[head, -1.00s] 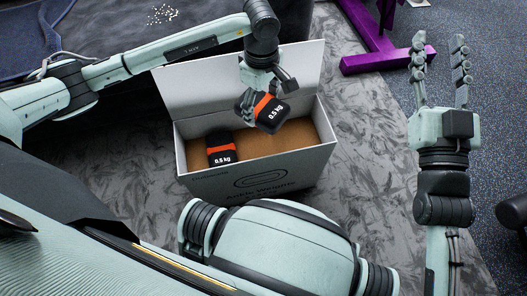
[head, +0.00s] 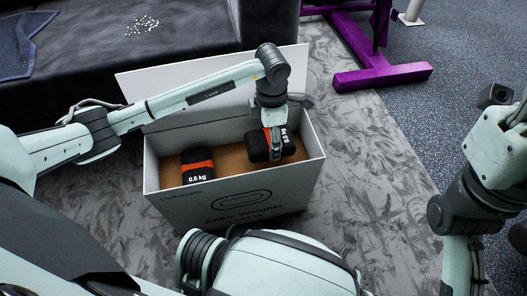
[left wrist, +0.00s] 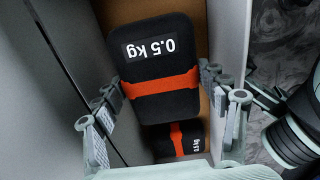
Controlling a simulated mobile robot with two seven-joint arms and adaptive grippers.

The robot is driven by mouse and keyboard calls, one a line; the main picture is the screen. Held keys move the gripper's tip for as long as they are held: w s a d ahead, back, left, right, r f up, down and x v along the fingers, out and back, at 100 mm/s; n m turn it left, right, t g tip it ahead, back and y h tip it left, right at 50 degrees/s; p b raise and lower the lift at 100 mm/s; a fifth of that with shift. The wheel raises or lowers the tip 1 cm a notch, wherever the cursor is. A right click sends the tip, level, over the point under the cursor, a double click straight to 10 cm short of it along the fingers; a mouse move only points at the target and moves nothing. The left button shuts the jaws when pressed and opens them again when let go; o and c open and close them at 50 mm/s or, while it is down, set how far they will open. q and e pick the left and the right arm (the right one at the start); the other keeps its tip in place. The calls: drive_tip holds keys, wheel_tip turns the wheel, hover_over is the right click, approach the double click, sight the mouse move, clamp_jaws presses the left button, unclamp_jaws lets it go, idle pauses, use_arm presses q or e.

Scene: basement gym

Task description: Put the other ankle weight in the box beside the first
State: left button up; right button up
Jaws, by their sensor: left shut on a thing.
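The open box (head: 232,207) labelled Ankle Weights stands on the carpet with its lid up at the back. One black ankle weight (head: 198,166) with an orange band lies in its left part. My left gripper (head: 273,148) is shut on the other ankle weight (head: 257,149), down between the walls in the right part. In the left wrist view this held weight (left wrist: 155,52) sits between the fingers, with the first weight (left wrist: 184,139) apart below it. I cannot tell whether the held weight touches the box floor. My right gripper (head: 510,125) is cut off by the right edge.
A purple metal frame (head: 382,77) stands on the floor behind the box to the right. A dark sofa (head: 190,50) with a blue cloth (head: 22,47) is at the back left. Carpet to the right of the box is clear.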

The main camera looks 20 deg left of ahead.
use_arm(q)
drive_tip(key=shift+f+b, duration=0.65)
drive_tip(key=shift+f, duration=2.1)
drive_tip(key=shift+f, duration=0.1)
drive_tip(key=shift+f, duration=0.1)
drive_tip(key=o, duration=1.6)
wheel_tip(320, 180, up, 12)
drive_tip(key=p, duration=0.3)
drive_tip(key=shift+r, duration=0.2)
